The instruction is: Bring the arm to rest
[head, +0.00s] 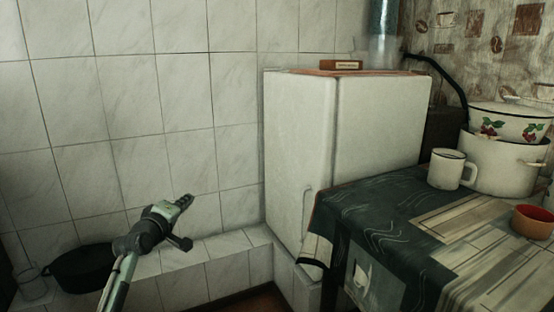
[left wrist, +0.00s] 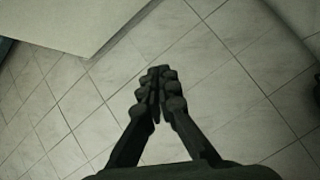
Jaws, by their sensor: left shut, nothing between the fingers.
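My left arm comes in from the lower left in the head view. Its gripper (head: 185,201) is raised in front of the white tiled wall, left of the white fridge. In the left wrist view the two dark fingers of the left gripper (left wrist: 157,75) meet at their tips, with nothing between them. My right gripper is in neither view.
A tiled ledge (head: 215,262) runs below the arm, with a dark pan (head: 80,270) on it. The white fridge (head: 300,140) stands right of the gripper. The cloth-covered table (head: 385,220) holds a white mug (head: 446,170), enamel pots (head: 500,165) and an orange bowl (head: 532,222).

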